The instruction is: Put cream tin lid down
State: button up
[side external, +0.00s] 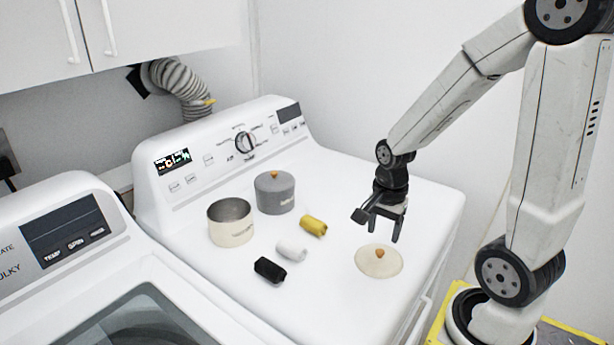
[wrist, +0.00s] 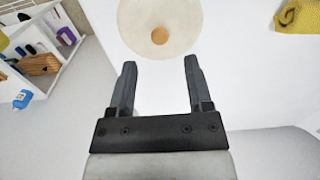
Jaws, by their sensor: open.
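The cream tin lid (side external: 370,264) lies flat on the white machine top, near its front edge, with its tan knob (side external: 380,253) up. The lid also shows at the top of the wrist view (wrist: 135,35), beyond my fingertips. My gripper (side external: 382,231) is open and empty, a little above and behind the lid, apart from it. Its two fingers (wrist: 160,72) are spread with nothing between them. The cream tin (side external: 231,226) stands upright and uncovered at the left of the machine top. Its inside is only partly visible.
A grey tin (side external: 274,196) with its lid on stands behind the cream tin. A yellow roll (side external: 313,226), a white roll (side external: 291,248) and a black roll (side external: 269,269) lie between the tins and the lid. The control panel (side external: 240,145) rises at the back.

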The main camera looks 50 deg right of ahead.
aim_at(377, 252)
notch_tip(377, 252, up, 7)
dwell(0.5)
jog(key=shift+f, duration=0.1)
dwell(0.4)
jog(key=w+a+f+n, duration=0.1)
jog(key=a+f+n, duration=0.1)
jog(key=n, duration=0.3)
jog(key=w+a+f+n+t, duration=0.1)
jog(key=a+f+n, duration=0.1)
jog(key=a+n, duration=0.2)
jog(key=w+a+f+n+t, duration=0.1)
jog(key=w+a+f+n, duration=0.1)
jog(key=a+n, duration=0.2)
jog(key=shift+f+n, duration=0.2)
jog(key=shift+n, duration=0.65)
jog(key=shift+f+n, duration=0.15)
jog(key=shift+n, duration=0.7)
jog(key=shift+w+a+f+n+t, duration=0.1)
jog(key=shift+a+f+n+t, duration=0.2)
jog(key=shift+a+n, duration=0.35)
